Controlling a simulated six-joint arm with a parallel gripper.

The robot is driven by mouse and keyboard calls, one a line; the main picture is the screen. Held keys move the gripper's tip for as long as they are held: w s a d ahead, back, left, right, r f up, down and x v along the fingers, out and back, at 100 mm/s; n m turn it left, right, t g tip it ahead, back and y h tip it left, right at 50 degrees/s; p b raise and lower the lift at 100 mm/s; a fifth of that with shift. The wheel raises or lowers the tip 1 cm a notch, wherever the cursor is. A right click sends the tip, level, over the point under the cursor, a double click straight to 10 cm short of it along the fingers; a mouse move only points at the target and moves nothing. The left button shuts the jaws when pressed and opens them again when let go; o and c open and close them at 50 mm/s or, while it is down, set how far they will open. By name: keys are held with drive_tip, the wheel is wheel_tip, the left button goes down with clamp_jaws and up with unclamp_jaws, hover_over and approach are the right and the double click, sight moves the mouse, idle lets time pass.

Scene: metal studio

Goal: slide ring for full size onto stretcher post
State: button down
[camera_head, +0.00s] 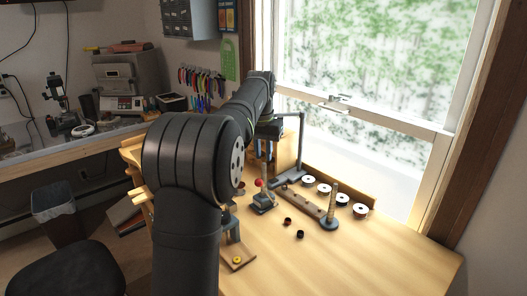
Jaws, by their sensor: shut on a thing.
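The stretcher post (332,203) is a tapered, ribbed, tan post. It stands upright on a round grey base on the right half of the wooden bench (355,258). My gripper (264,151) hangs below my wrist, behind and left of the post and well apart from it. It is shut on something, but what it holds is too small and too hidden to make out. A reddish-brown ring-like piece (288,221) and a black one (300,234) lie on the bench in front of the post.
Several white spools (342,198) line the back right of the bench. A dark stand with a tall arm (302,142) rises behind the post. A red-knobbed tool (263,195) and a wooden strip (300,202) lie left of it. The front right is clear.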

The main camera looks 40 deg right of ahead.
sight(264, 164)
drive_tip(key=shift+f, duration=1.55)
drive_tip(key=c, duration=1.2)
unclamp_jaws()
wheel_tip(264, 164, up, 17)
drive_tip(key=s+a, duration=0.1)
drive_tip(key=a, duration=0.1)
drive_tip(key=shift+r, duration=0.15)
drive_tip(key=f, duration=0.5)
drive_tip(key=d+f, duration=0.1)
drive_tip(key=f, duration=0.5)
drive_tip(key=w+d+f, duration=0.1)
drive_tip(key=f, duration=0.5)
drive_tip(key=shift+f, duration=0.2)
drive_tip(key=shift+r, duration=0.1)
